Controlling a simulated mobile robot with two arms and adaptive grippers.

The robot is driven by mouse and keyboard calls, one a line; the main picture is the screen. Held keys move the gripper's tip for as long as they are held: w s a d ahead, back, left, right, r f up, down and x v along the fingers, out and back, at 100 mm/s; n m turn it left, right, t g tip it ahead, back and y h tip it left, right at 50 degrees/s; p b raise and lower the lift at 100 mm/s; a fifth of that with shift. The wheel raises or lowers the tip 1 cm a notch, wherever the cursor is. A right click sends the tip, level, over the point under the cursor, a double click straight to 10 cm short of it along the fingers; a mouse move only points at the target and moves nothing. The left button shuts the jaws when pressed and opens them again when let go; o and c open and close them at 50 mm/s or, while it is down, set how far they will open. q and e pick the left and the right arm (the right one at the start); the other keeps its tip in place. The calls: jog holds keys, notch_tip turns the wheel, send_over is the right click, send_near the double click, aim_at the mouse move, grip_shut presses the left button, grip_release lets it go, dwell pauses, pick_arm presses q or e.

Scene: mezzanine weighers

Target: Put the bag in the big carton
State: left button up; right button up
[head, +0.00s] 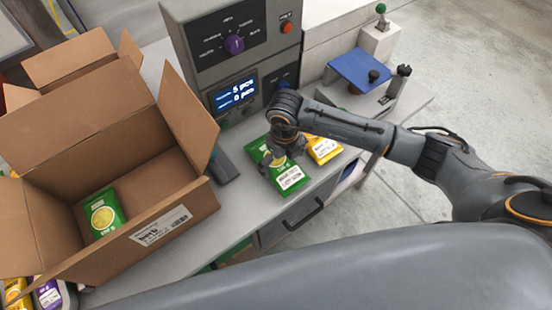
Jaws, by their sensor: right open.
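The big carton (188,215) stands open at the left with its flaps up. A green bag (103,215) with a yellow round print lies inside it. Another green bag (290,178) with a white label lies on the grey worktop right of the carton. My right gripper (286,157) points down over the far part of this bag, open, and hides some of it. Whether the fingers touch the bag cannot be told. A yellow bag (323,149) lies just right of the gripper, partly behind it. My left gripper is not in view.
A grey console (227,60) with a lit display and knobs stands behind the worktop. A smaller open carton (70,58) is behind the big one. A blue plate (358,70) is at the back right. Yellow and purple packs (50,292) lie at the lower left.

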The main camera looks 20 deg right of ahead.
aim_at(282, 166)
notch_tip(282, 166, down, 2)
jog(key=shift+s+f+p, duration=0.1)
jog(key=shift+f+p, duration=0.05)
jog(key=shift+p, duration=0.15)
jog(key=shift+f, duration=0.5)
jog(key=shift+c, duration=0.4)
jog(key=c, duration=1)
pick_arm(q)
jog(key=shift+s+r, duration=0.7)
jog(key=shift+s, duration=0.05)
pick_arm(e)
jog(key=shift+c, duration=0.2)
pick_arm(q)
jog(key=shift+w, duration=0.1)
